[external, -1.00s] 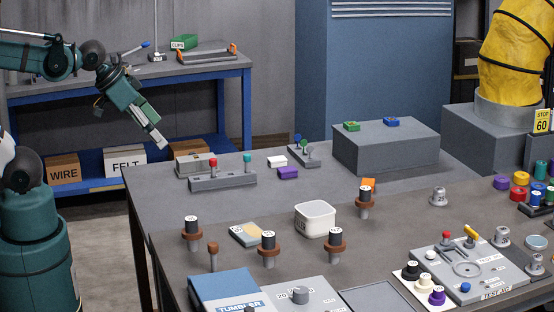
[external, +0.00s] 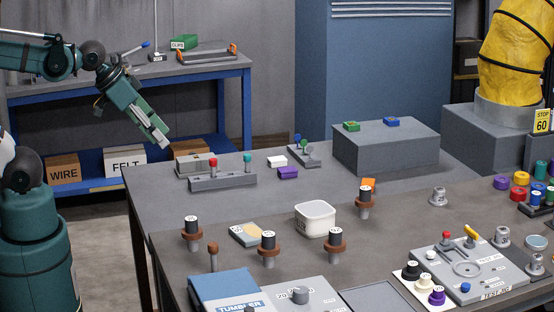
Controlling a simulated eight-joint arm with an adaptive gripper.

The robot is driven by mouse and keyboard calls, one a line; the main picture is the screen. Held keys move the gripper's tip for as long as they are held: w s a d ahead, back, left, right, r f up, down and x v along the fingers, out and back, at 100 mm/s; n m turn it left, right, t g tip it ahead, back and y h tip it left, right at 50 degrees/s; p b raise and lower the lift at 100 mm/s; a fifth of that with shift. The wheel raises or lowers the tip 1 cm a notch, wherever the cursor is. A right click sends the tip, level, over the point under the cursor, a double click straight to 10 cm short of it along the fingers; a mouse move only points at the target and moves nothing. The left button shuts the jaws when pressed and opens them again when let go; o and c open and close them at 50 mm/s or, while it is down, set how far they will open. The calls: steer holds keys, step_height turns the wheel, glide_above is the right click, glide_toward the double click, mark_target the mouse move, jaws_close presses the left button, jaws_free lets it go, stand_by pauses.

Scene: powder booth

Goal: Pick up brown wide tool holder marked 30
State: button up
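The numbers are too small to read, so I cannot tell which is marked 30. My gripper (external: 162,144) is in the air at the upper left, pointing down and right, well apart from all the holders. Nothing shows in it. Whether its fingers are apart is unclear.
A white tub (external: 315,219) and a flat pad (external: 247,235) lie among the holders. A thin brown-topped post (external: 213,256) stands near the left holder. A grey lever block (external: 222,180) stands on the bench behind. A blue box (external: 225,287) is in front.

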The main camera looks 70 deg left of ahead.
steer(key=shift+d, duration=0.1)
stand_by(0.3)
steer(key=m+g+p, duration=0.7)
steer(key=m+p, duration=0.1)
glide_above(191, 218)
steer(key=a, duration=0.1)
steer(key=f, duration=0.8)
steer(key=shift+w+f, duration=0.15)
steer(key=shift+w, duration=0.05)
steer(key=shift+s+d+f+m, duration=0.2)
steer(key=shift+d+f+m, duration=0.1)
steer(key=shift+d+f, duration=0.2)
steer(key=shift+f, duration=0.15)
steer(key=shift+f, duration=1.15)
steer(key=shift+f, duration=0.1)
steer(key=shift+f, duration=2.45)
